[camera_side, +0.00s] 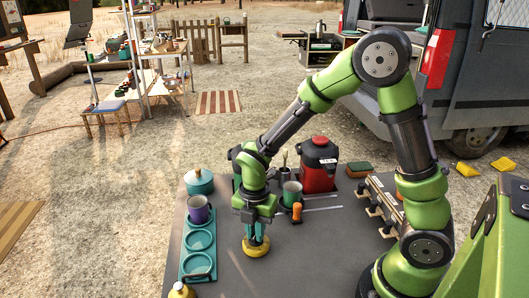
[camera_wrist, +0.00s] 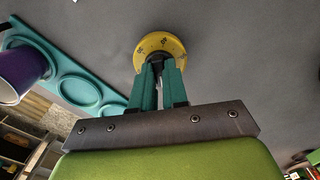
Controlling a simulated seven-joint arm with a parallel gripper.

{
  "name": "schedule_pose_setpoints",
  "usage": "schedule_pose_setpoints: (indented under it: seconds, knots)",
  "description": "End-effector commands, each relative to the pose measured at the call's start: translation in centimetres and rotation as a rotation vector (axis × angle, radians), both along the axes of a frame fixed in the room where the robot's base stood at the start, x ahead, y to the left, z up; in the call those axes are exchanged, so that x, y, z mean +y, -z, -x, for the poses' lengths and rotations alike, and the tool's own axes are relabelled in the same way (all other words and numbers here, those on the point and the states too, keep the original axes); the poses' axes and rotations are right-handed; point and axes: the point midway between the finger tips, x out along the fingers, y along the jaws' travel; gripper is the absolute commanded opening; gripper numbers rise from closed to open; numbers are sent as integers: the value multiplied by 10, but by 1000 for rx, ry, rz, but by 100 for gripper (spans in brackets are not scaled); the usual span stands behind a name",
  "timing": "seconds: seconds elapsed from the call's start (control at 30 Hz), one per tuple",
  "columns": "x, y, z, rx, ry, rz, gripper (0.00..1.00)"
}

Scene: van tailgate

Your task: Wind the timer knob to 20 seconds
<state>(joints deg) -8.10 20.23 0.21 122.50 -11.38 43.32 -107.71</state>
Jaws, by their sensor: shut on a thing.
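The timer (camera_side: 256,248) is a round yellow disc standing on the dark table, below my arm. In the wrist view the yellow timer (camera_wrist: 160,52) shows small dark marks on its face and a dark knob at its middle. My gripper (camera_side: 256,234) points down at the timer from above. In the wrist view its two teal fingers (camera_wrist: 159,76) are closed on the dark knob, one on each side. The marks are too small to read, and the fingers hide part of the dial, so the setting cannot be told.
A teal tray (camera_side: 199,242) with round recesses and a purple cup (camera_side: 198,209) stands left of the timer. Behind are a teal pot (camera_side: 199,182), a green mug (camera_side: 292,192) and a red canister (camera_side: 319,166). Hooks on a wooden rack (camera_side: 378,207) stand right. The table around the timer is clear.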

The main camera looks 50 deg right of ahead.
Motion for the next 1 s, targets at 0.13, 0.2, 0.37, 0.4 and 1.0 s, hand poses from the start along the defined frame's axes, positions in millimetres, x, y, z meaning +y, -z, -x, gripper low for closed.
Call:
schedule_pose_setpoints:
  seconds: [0.13, 0.2, 0.37, 0.4, 1.0]
  knots:
    - [0, 0, 0, -1, -2, 0, 6]
    - [0, 0, 0, -1, 9, 0, 6]
    - [0, 0, 0, -1, 152, 0, 6]
    - [0, 0, 0, -1, 180, 0, 6]
    - [0, 0, 0, -1, 417, 0, 6]
